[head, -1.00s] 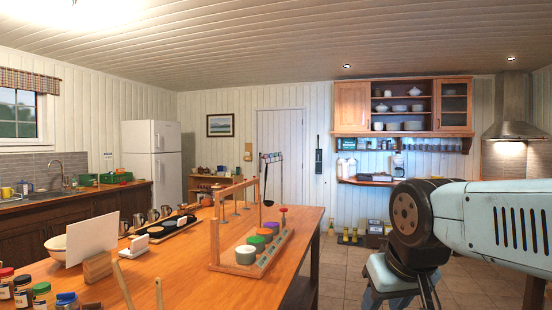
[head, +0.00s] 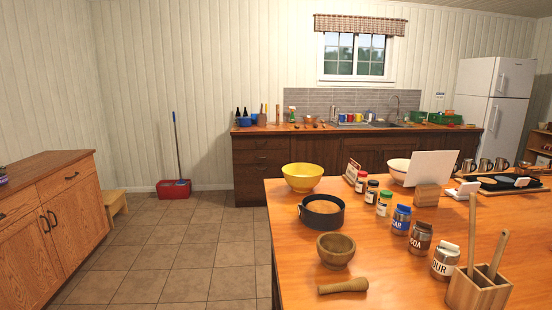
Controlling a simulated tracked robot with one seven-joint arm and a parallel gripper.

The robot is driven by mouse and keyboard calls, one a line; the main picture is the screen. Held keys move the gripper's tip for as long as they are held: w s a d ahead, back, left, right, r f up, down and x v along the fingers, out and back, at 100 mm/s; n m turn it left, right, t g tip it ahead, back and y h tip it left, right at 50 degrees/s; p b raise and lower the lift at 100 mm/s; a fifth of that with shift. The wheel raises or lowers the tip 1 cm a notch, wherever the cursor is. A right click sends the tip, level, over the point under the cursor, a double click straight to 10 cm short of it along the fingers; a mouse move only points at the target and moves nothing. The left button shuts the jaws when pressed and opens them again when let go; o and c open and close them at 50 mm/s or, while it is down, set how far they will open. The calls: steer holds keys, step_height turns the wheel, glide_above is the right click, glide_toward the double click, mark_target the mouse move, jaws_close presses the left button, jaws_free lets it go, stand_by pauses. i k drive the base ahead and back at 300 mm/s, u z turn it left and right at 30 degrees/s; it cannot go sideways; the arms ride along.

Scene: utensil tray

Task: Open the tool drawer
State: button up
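No drawer in view is marked as the tool drawer, so I cannot tell which one it is. A dark wooden counter unit (head: 238,182) at the back wall has a stack of drawers (head: 262,157) at its left end, and they look shut. An orange-brown wooden cabinet (head: 28,233) at the left edge has drawers (head: 66,180) with dark handles above its doors, also shut. The cabinet is cut off by the picture edge. My gripper is not in view.
A wooden island table (head: 400,285) fills the right front, with a yellow bowl (head: 303,176), a dark round pan (head: 322,222), jars and a utensil holder (head: 478,292). Tiled floor (head: 165,250) is clear between cabinet and island.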

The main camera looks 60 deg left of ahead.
mark_target(264, 156)
steer(key=z, duration=0.65)
steer(key=i, duration=0.1)
steer(key=u, duration=2.65)
steer(key=k, duration=0.9)
steer(key=u, duration=0.15)
steer(key=i, duration=0.9)
steer(key=z, duration=0.1)
